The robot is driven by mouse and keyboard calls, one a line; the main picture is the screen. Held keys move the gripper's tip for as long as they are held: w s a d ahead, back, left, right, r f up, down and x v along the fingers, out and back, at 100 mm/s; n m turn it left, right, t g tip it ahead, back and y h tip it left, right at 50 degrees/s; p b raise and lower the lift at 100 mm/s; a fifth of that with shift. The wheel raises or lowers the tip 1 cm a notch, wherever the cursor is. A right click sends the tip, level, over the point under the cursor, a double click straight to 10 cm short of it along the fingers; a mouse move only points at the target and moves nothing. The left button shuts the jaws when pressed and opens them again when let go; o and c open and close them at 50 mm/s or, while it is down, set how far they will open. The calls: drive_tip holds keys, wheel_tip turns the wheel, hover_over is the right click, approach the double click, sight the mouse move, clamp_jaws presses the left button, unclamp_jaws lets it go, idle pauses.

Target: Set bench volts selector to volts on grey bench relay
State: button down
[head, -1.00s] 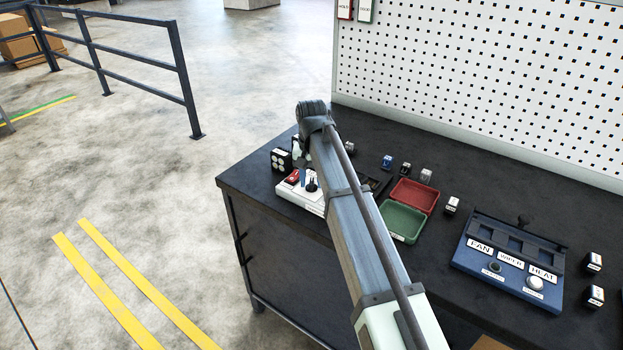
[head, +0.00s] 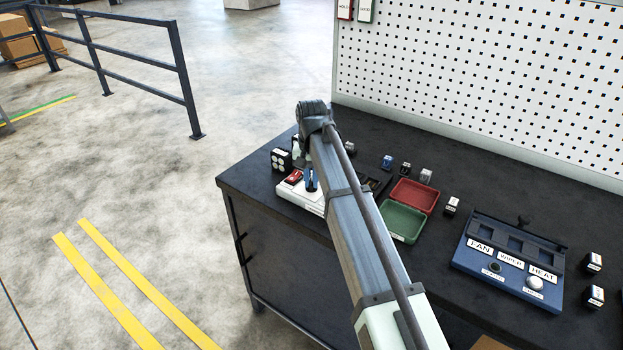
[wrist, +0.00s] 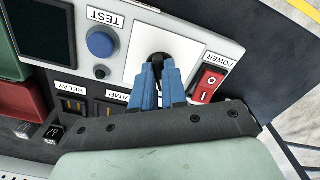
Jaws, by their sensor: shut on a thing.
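The pale grey bench unit (head: 302,198) stands at the left end of the dark bench. In the wrist view its panel (wrist: 228,50) bears TEST, POWER, RELAY and AMP labels. The black selector knob (wrist: 158,58) sits on a white square plate (wrist: 185,48) between the blue TEST button and the red POWER switch. My gripper (wrist: 157,70) has its blue fingers shut on the knob; it also shows in the head view (head: 311,182). The fingers hide most of the knob and any plate markings, so I cannot tell its setting.
The red POWER rocker (wrist: 208,85) is close beside the fingers. A blue TEST button (wrist: 100,43) lies on the other side. Red (head: 414,194) and green (head: 401,221) trays and a blue panel (head: 508,264) stand to the right. Small blocks are scattered on the bench.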

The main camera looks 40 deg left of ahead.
sight(311, 182)
drive_tip(key=m, duration=0.5)
drive_tip(key=shift+m, duration=0.4)
drive_tip(key=m, duration=0.5)
drive_tip(key=shift+a+m, duration=0.1)
drive_tip(key=shift+m, duration=0.3)
drive_tip(key=c, duration=1.2)
unclamp_jaws()
drive_tip(key=shift+o, duration=0.2)
wheel_tip(311, 182, up, 14)
drive_tip(key=shift+f, duration=0.15)
